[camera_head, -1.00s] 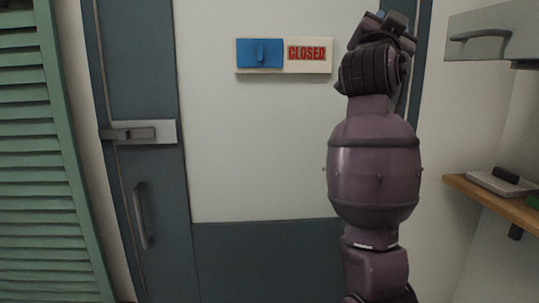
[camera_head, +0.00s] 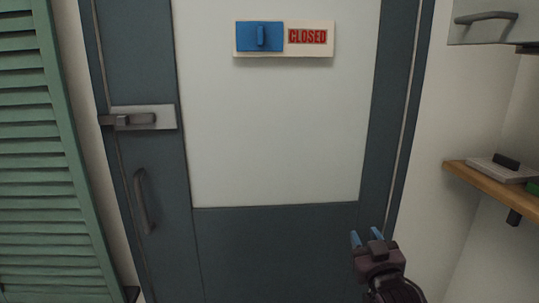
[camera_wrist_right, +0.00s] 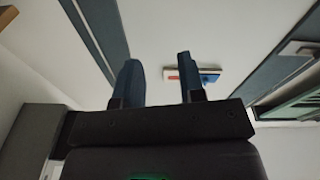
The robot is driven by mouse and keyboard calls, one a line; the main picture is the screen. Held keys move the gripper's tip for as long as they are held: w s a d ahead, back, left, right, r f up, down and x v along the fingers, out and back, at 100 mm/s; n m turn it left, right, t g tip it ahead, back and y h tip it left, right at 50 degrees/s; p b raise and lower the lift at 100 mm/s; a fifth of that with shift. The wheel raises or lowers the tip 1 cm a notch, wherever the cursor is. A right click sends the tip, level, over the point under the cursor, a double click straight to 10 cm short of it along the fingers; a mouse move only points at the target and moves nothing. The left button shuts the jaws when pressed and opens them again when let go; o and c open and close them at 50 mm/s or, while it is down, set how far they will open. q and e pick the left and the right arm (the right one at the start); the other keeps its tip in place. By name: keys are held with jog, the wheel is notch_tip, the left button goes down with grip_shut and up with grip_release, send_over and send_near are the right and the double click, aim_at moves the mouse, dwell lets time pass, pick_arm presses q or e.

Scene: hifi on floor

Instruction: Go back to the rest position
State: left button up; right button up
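My right gripper (camera_head: 367,238) is low at the right in the head view, in front of the door's lower right part. Its two blue fingers stand apart with nothing between them. In the right wrist view the fingers (camera_wrist_right: 159,80) are also apart and empty. The sign (camera_head: 284,38) on the door has a blue slider at its left and a red "CLOSED" at its right. It also shows small in the right wrist view (camera_wrist_right: 194,77). The gripper is well below the sign and apart from it. My left gripper is not in view.
The door (camera_head: 275,120) has a latch (camera_head: 140,119) and a vertical handle (camera_head: 145,200) at its left. A green louvred shutter (camera_head: 42,160) stands at the left. At the right are a wooden shelf (camera_head: 490,183) with small objects and a grey cabinet (camera_head: 492,24) above it.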

jog(key=s+d+f+m+g, duration=0.1)
jog(key=s+d+f+g, duration=0.2)
jog(key=s+f, duration=1.2)
jog(key=s+d+f+g+h, duration=0.1)
jog(key=s+d+f+g, duration=0.2)
jog(key=s+f, duration=1.2)
jog(key=shift+s+f+m+g, duration=0.4)
jog(key=shift+s+g, duration=0.1)
jog(key=shift+g, duration=0.6)
jog(key=shift+d, duration=0.1)
